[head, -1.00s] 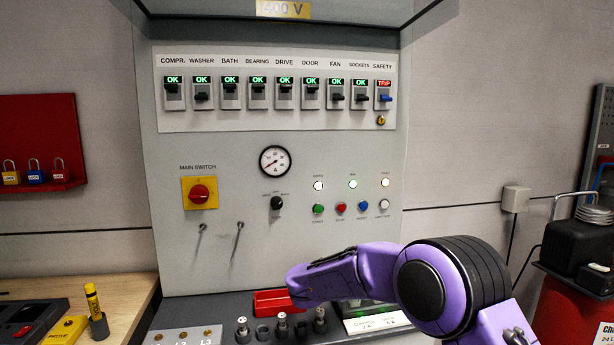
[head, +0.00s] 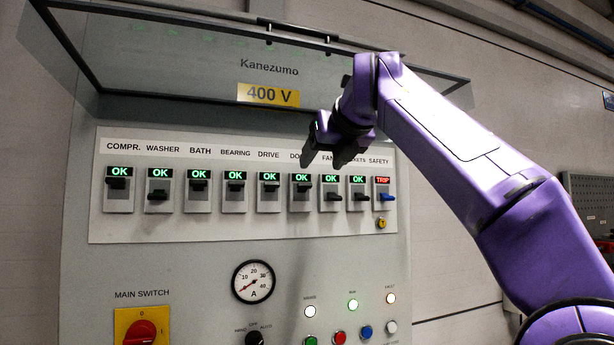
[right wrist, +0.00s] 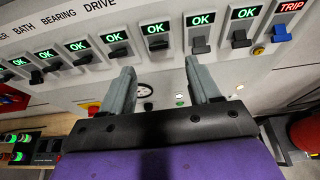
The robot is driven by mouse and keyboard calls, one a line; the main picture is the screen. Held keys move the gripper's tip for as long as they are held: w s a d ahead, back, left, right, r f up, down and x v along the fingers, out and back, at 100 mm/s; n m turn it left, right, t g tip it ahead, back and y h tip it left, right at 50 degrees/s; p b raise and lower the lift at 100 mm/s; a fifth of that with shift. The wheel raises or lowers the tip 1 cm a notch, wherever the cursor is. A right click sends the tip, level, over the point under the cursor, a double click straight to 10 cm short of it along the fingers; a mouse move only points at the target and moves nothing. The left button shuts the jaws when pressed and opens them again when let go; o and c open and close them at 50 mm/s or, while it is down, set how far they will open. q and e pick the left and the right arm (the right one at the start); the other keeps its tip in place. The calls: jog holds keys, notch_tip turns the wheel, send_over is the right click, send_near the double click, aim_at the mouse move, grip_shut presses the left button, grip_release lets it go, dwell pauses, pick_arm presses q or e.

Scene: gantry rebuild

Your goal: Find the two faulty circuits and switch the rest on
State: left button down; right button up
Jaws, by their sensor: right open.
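A breaker row sits on a white panel (head: 240,224). COMPR. (head: 116,184), BATH (head: 198,187), BEARING (head: 235,188), DRIVE (head: 269,188) and DOOR (head: 302,188) show green OK with levers high. WASHER (head: 158,195), FAN (head: 333,197) and SOCKETS (head: 361,197) show green OK with levers lower. SAFETY (head: 387,197) shows red TRIP, its blue lever low. My right gripper (head: 328,160) is open and empty, in front of the DOOR and FAN labels. In the right wrist view its fingers (right wrist: 160,65) point at the row around DOOR (right wrist: 157,44), apart from the levers. My left gripper is out of view.
A raised cover (head: 180,60) overhangs the panel above my right gripper. Below are an ammeter (head: 253,282), the red-on-yellow main switch (head: 140,332), a selector (head: 255,338), lit lamps (head: 352,305) and coloured push buttons (head: 339,337). A yellow key-like knob (head: 381,224) sits under SAFETY.

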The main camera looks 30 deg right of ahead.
aim_at(305, 183)
jog(key=p+x, duration=0.1)
jog(key=x, duration=0.1)
jog(key=p+x, duration=0.1)
jog(key=x, duration=0.2)
jog(key=p+x, duration=0.2)
jog(key=shift+w+a+r, duration=0.1)
jog(key=shift+w+r, duration=0.05)
jog(key=shift+w, duration=0.35)
jog(key=shift+w+f, duration=0.1)
jog(key=shift+f, duration=0.25)
